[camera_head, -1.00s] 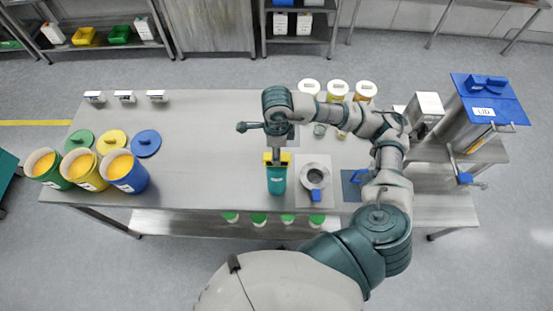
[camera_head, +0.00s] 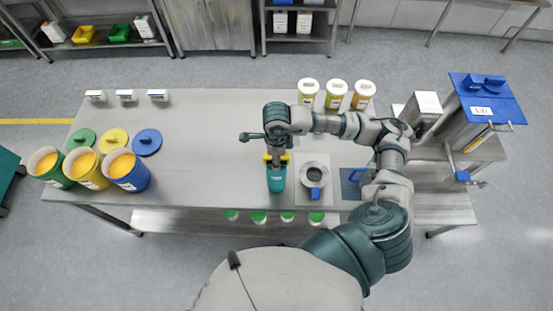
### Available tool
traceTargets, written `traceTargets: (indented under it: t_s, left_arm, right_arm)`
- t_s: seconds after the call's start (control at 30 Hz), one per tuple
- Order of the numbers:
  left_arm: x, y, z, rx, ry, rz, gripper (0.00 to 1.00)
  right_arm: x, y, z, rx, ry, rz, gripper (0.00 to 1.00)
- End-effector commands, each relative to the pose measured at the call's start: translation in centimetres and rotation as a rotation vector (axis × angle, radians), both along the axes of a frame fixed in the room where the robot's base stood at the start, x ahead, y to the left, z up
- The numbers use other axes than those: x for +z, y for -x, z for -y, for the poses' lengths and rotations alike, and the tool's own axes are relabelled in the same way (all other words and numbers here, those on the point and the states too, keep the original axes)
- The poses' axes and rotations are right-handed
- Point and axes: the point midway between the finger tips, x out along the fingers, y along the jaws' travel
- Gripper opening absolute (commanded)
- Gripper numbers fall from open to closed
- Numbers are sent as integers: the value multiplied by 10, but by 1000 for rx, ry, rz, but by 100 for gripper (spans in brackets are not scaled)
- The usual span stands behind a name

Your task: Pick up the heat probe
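A teal upright piece (camera_head: 276,181) with a yellow-and-black top stands near the table's front edge. It may be the heat probe or its holder; I cannot tell. My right gripper (camera_head: 276,157), on the arm from the right, points down right at this yellow-and-black top. The wrist hides the fingers, so whether they are open or shut on it is unclear. My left gripper is not in view.
Three white-lidded jars (camera_head: 336,93) are behind. Orange-filled buckets (camera_head: 127,170) and lids are at left. The table's left-middle (camera_head: 210,140) is clear.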

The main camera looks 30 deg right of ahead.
Motion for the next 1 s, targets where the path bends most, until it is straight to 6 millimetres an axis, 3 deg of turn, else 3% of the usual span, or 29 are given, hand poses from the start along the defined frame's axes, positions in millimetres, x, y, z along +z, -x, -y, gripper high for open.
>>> traceTargets:
  t_s: [0.73, 1.0]
  left_arm:
    - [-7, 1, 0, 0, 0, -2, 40]
    - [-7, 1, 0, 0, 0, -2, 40]
  right_arm:
    - [-3, 0, 0, 0, 0, 0, 60]
    - [-3, 0, 0, 0, -1, -1, 0]
